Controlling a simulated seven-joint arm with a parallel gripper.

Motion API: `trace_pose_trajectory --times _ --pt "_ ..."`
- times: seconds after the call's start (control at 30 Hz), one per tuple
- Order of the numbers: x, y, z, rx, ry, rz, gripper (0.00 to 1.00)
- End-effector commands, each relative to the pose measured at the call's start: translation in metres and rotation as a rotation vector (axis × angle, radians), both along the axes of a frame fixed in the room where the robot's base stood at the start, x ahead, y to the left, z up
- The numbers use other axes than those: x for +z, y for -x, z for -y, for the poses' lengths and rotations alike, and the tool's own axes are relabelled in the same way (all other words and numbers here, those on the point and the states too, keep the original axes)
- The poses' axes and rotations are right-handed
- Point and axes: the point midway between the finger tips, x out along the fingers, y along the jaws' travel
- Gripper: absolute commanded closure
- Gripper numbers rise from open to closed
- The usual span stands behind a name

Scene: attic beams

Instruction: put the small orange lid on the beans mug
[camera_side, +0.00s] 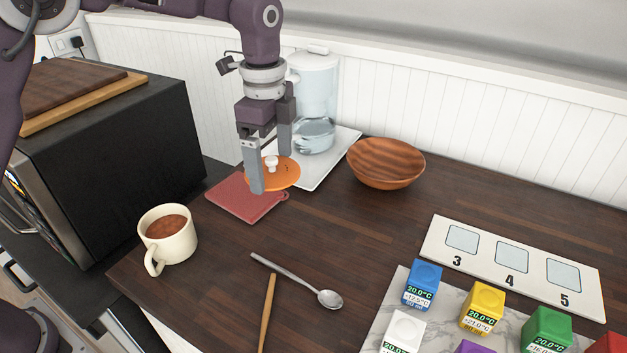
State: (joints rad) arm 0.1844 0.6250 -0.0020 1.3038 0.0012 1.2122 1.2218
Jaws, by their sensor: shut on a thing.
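The small orange lid (286,178) is a flat disc with a white knob (271,162) on top. My gripper (270,167) points down and is shut on the lid at its knob, with one finger in front hiding part of the disc. The lid appears over the back right of the red mat; I cannot tell whether it touches anything below. The beans mug (173,248) is cream, upright and open, with brown contents, and stands at the left edge of the table. Its handle faces the front left. My gripper is behind it and to its right.
A red mat (240,202) lies between the mug and lid. A water pitcher (315,90) on a white tray (340,150) and a wooden bowl (386,165) stand behind. A black oven (120,150) is left. A spoon (300,283) and coloured blocks (482,308) lie in front.

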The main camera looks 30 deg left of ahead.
Motion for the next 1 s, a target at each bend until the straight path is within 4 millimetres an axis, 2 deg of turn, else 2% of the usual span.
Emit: trace_pose_trajectory --times 0.03,0.17,0.2,0.33,0.43,0.53,0.67,1.0 --pt "0.006 0.012 -0.024 0.047 0.000 0.000 0.48" --pt "0.016 0.056 -0.079 0.172 0.001 0.003 0.48" --pt "0.016 0.072 -0.094 0.210 0.001 0.002 0.48" --pt "0.016 0.119 -0.124 0.308 0.000 0.004 0.48" --pt "0.014 0.142 -0.135 0.353 -0.001 0.004 0.48" --pt "0.011 0.152 -0.138 0.371 0.000 0.003 0.48" --pt "0.001 0.153 -0.139 0.373 -0.001 -0.001 0.48" --pt "-0.039 0.153 -0.138 0.371 -0.001 -0.002 0.48"
